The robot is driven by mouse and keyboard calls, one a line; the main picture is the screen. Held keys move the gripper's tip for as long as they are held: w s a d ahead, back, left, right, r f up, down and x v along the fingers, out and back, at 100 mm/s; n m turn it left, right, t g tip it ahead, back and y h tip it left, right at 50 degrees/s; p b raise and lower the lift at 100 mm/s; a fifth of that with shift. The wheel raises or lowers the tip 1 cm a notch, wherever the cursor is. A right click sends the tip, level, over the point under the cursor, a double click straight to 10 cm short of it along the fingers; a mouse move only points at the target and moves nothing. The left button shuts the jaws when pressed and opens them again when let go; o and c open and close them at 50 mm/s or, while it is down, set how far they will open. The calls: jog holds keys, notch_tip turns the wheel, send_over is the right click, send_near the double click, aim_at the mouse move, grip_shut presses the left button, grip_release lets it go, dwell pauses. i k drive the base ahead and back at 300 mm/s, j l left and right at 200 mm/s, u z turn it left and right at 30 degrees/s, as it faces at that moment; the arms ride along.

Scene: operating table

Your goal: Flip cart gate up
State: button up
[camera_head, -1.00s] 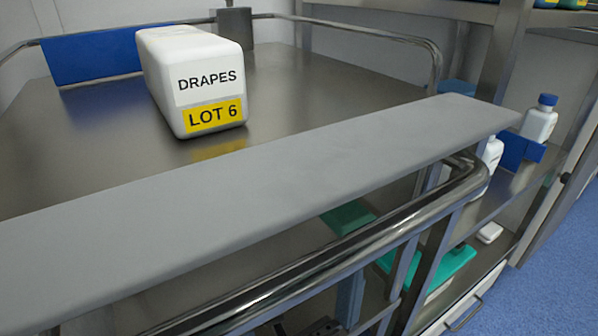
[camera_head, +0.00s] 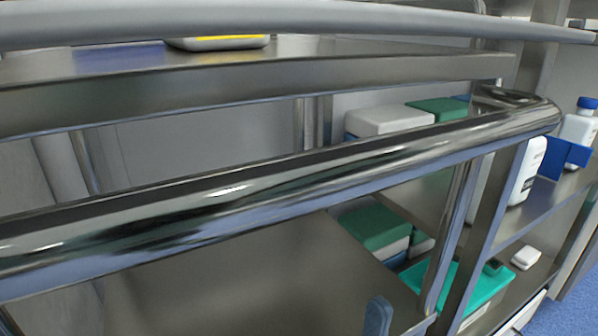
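A thick shiny steel rail (camera_head: 270,195) crosses the middle of the view, in front of and below the shelf. The panel's hinge and mounting are hidden. My gripper is not recognisable in view. A small rounded blue-grey piece (camera_head: 378,316) shows at the bottom edge, and I cannot tell what it is.
Only the base of the white drapes container (camera_head: 218,43) shows on the top shelf. Behind the rail, white and green boxes (camera_head: 385,122) and a teal-lidded bin (camera_head: 470,290) sit on shelves. White bottles (camera_head: 526,170) stand at right. Blue floor (camera_head: 578,275) shows at lower right.

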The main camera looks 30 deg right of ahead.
aim_at(25, 24)
jog(key=k, duration=1)
